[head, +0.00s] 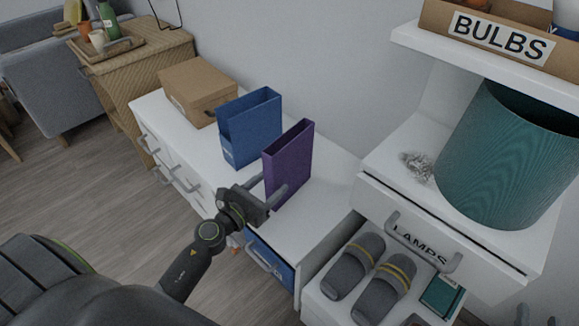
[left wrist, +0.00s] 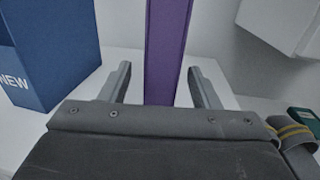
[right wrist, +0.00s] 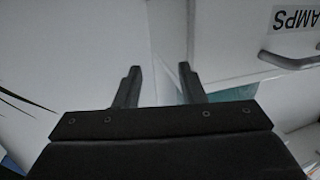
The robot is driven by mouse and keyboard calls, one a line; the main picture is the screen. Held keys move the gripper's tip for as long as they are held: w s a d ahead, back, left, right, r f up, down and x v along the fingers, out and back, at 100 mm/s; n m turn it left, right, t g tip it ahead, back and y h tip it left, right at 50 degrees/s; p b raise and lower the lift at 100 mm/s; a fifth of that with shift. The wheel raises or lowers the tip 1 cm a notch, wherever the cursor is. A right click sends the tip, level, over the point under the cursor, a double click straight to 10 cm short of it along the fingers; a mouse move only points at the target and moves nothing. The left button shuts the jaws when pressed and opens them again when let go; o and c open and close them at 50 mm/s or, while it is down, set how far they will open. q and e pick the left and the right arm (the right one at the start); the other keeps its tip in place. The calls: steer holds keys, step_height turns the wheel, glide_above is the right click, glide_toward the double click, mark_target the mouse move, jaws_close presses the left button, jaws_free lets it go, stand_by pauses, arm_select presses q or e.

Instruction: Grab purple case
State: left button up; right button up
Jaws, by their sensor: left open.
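The purple case (head: 289,163) stands upright on the white desk top, to the right of a blue case. My left gripper (head: 268,188) is at the near side of the purple case. In the left wrist view the purple case (left wrist: 167,50) rises between the two open fingers of my left gripper (left wrist: 163,85), with a gap visible on each side. My right gripper (right wrist: 157,85) shows in the right wrist view with its fingers apart and nothing between them. It is not seen in the head view.
A blue case (head: 249,127) and a cardboard box (head: 198,91) stand to the left on the desk. To the right are grey slippers (head: 354,266), a drawer labelled LAMPS (head: 440,240), a teal bin (head: 507,155) and a BULBS box (head: 435,18) on a raised shelf.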

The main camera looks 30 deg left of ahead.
mark_target(282, 173)
arm_select(q)
steer(key=shift+w+d+r, duration=0.1)
steer(key=shift+w+r, duration=0.05)
steer(key=shift+w, duration=0.3)
steer(key=x, duration=0.3)
steer(key=shift+w+d+r+p, duration=0.1)
steer(key=shift+w+d+p, duration=0.05)
steer(key=shift+w+p, duration=0.2)
steer(key=shift+w, duration=0.3)
arm_select(e)
steer(key=f+g, duration=0.1)
steer(key=s+f+g, duration=0.1)
steer(key=f, duration=0.2)
steer(key=shift+s+a+f+g, duration=0.1)
steer(key=shift+s+a+g, duration=0.15)
steer(key=shift+g, duration=0.15)
arm_select(q)
steer(key=shift+c, duration=0.2)
steer(key=c, duration=1.1)
steer(key=shift+o, duration=0.2)
